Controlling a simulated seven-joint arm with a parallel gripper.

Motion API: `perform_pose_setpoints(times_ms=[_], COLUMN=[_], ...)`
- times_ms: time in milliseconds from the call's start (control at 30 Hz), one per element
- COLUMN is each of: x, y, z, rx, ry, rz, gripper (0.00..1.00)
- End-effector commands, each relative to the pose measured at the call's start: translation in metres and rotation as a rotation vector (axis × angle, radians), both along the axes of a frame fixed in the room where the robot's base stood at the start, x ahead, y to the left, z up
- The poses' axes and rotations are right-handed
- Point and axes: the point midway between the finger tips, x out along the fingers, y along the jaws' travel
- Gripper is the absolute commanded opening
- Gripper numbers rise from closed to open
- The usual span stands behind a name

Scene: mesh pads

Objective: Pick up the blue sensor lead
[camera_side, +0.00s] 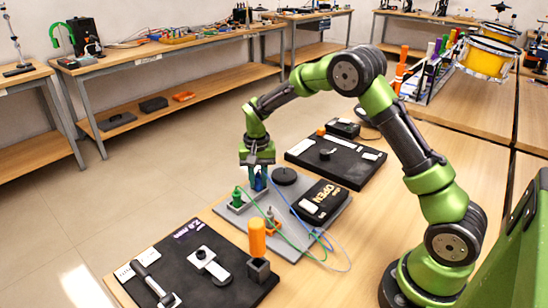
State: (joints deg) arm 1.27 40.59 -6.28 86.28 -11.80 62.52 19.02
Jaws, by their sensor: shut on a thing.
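My gripper (258,171) points straight down over the left back part of a grey board (284,246). It is shut on the blue sensor lead (259,183), whose blue body shows just below the fingers. A thin blue cable loops from the board's right side toward the front. A green lead (237,197) stands upright on the board just left of my gripper, with its own green cable. Whether the blue lead's lower end touches the board cannot be told at this size.
A black board (190,272) with an orange cylinder (257,236) lies in front. Another black board (335,160) lies behind.

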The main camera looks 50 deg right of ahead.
Motion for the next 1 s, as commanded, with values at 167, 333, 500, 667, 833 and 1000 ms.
perform_pose_setpoints(times_ms=[167,333,500,667,833,1000], x=[0.001,-0.023,-0.066,-0.107,-0.138,-0.156], y=[0.0,0.002,0.007,0.011,0.014,0.013], z=[0.023,0.032,0.036,0.039,0.042,0.041], rx=[-0.001,0.0,0.001,0.001,0.0,0.0], ry=[-0.004,0.0,-0.001,-0.001,-0.001,0.004], rz=[0.0,0.0,0.001,0.001,0.001,-0.007], gripper=[0.07,0.07,0.07,0.07,0.07,0.07])
